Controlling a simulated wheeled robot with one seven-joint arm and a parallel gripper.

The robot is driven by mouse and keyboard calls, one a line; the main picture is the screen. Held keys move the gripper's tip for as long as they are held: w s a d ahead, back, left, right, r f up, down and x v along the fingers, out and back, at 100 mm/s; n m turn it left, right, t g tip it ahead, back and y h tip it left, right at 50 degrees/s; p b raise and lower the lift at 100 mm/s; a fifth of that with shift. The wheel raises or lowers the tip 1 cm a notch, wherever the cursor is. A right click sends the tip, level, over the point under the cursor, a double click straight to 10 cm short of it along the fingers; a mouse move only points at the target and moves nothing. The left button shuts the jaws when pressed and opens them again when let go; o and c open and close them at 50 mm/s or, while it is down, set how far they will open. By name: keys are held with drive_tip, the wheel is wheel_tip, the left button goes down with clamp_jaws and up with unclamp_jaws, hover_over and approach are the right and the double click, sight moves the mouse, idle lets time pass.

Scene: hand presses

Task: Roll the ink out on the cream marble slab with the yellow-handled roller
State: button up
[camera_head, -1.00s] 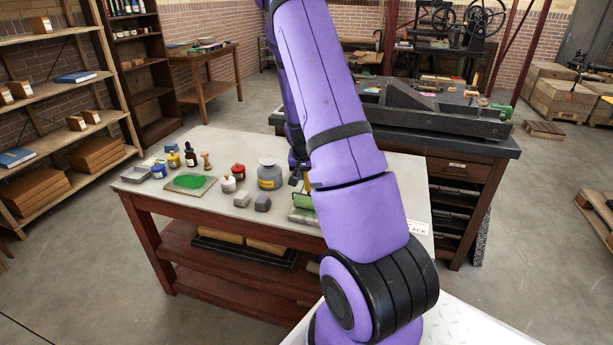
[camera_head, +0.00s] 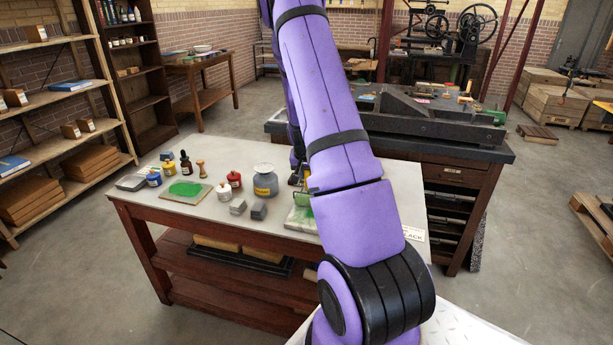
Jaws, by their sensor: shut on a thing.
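A pale slab (camera_head: 299,222) lies on the grey table beside my arm, with green ink on it. My arm hides its right part. My gripper (camera_head: 298,181) is over this slab, small and partly hidden behind the arm. It is shut on the yellow-handled roller (camera_head: 302,197), of which only a little yellow and green shows. I cannot tell whether the roller touches the slab.
A grey jar (camera_head: 265,183), red pots (camera_head: 234,179), small grey blocks (camera_head: 258,211), bottles and a shallow tray (camera_head: 131,183) stand left of my gripper. A dark press bed (camera_head: 430,125) stands behind. The table's front left is bare.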

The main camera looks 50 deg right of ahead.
drive_tip(key=shift+w+d+f, duration=0.1)
drive_tip(key=shift+w+d, duration=0.1)
drive_tip(key=shift+d, duration=0.25)
drive_tip(key=shift+w+d, duration=0.15)
drive_tip(key=shift+d, duration=0.3)
drive_tip(key=s+a, duration=0.4)
drive_tip(key=a, duration=0.6)
drive_tip(key=shift+s+a, duration=0.2)
drive_tip(key=shift+a, duration=0.1)
idle(0.5)
drive_tip(key=shift+r, duration=0.25)
wheel_tip(320, 180, up, 4)
drive_tip(key=shift+f, duration=0.15)
idle(0.4)
